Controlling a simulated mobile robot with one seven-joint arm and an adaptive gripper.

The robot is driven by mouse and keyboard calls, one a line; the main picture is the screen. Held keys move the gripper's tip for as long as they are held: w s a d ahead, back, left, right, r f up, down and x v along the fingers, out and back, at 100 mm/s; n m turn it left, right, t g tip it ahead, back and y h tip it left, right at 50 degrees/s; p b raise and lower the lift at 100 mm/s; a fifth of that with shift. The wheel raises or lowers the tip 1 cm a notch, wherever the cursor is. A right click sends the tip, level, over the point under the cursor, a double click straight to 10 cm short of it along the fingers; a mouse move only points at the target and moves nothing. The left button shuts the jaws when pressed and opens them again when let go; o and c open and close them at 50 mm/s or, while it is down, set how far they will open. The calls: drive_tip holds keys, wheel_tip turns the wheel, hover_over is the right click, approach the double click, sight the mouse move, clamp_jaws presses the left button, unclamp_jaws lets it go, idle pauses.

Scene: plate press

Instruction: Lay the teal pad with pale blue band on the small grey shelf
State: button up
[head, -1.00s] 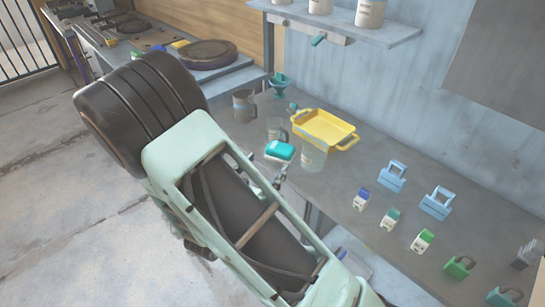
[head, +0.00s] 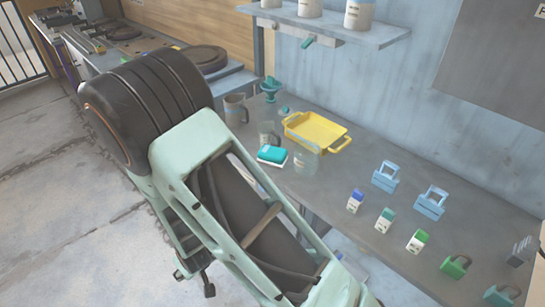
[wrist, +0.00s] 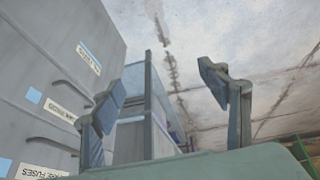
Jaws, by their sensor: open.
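The teal pad with a pale band along its edge (head: 272,154) lies on the grey bench in the head view, left of the yellow tray. A pale grey shelf (head: 385,38) is on the wall above the bench, with several canisters on it; I cannot tell whether it is the small grey shelf of the task. My gripper (wrist: 165,88) is open in the wrist view, with nothing between its two fingers. In the head view only small dark parts near the arm's lower end show, below and left of the pad and well apart from it.
A yellow tray (head: 318,132) and a clear container (head: 306,160) stand close to the pad. Small cartons, blue caddies (head: 386,176) and green padlocks (head: 455,265) spread along the bench to the right. Labelled grey cabinets (wrist: 55,85) fill the wrist view's left side.

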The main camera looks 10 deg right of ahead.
drive_tip(key=s+d+f+n+g+h, duration=0.1)
drive_tip(key=s+d+n+g+h, duration=0.45)
drive_tip(key=s+d+n, duration=0.7)
drive_tip(key=w+d+r+n+t+h+b, duration=0.1)
drive_tip(key=w+d+r+n+t+h, duration=0.35)
drive_tip(key=w+d, duration=0.5)
drive_tip(key=w+r+n+t, duration=0.1)
drive_tip(key=w+r+t, duration=0.1)
drive_tip(key=w+r, duration=0.1)
drive_tip(key=w+r+n+t+h, duration=0.1)
drive_tip(key=w+r+t, duration=0.1)
drive_tip(key=w+r, duration=0.2)
drive_tip(key=w+d+r+n+t, duration=0.1)
drive_tip(key=w+r+t, duration=0.1)
drive_tip(key=w+r, duration=0.2)
drive_tip(key=shift+n+h+b, duration=0.3)
drive_tip(key=shift+h+b, duration=0.1)
drive_tip(key=n+t, duration=0.2)
drive_tip(key=t, duration=0.2)
approach(269, 158)
drive_tip(key=w+d, duration=0.2)
drive_tip(key=shift+y, duration=0.4)
drive_tip(key=x, duration=1)
drive_tip(key=shift+w, duration=0.1)
drive_tip(key=c, duration=1)
